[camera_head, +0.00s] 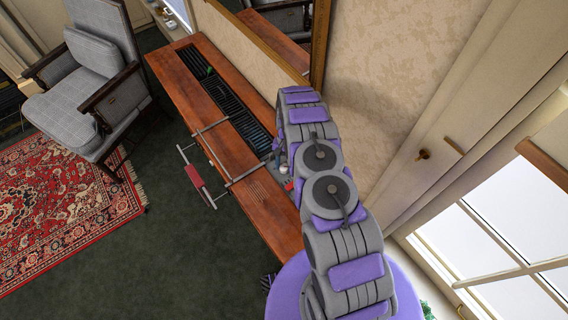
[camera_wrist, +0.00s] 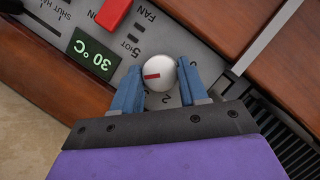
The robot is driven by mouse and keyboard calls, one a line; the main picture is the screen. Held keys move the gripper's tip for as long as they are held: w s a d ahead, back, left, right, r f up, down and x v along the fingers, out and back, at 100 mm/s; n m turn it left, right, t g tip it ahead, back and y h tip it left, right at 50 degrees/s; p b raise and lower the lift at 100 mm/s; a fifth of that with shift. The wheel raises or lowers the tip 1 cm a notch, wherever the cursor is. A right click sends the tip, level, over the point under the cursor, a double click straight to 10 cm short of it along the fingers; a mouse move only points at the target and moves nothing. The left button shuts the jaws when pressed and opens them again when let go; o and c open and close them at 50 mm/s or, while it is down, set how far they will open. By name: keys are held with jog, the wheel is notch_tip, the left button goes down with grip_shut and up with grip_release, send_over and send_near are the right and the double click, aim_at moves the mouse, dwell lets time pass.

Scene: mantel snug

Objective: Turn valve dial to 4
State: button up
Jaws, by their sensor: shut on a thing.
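The valve dial (camera_wrist: 158,72) is a round white knob with a short red mark, seen in the wrist view on a grey control panel (camera_wrist: 205,20). Its red mark points to the left in that view, towards my left-hand blue finger. A "5" and "HOT" show above left of the dial, and a "2" shows below it. A "4" is not readable, and part of the scale is hidden by the fingers. My gripper (camera_wrist: 159,67) is shut on the dial, one blue finger on each side. In the head view my arm hides much of the panel.
A red switch (camera_wrist: 113,12) marked FAN and a green display (camera_wrist: 92,54) reading 30 °C are on the panel. The wooden mantel top (camera_head: 215,120) has a black slotted grille (camera_head: 222,90). A grey armchair (camera_head: 95,85) and red rug (camera_head: 60,205) are at left.

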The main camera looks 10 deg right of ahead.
jog(key=shift+w, duration=0.1)
jog(key=o, duration=1)
jog(key=shift+r, duration=0.1)
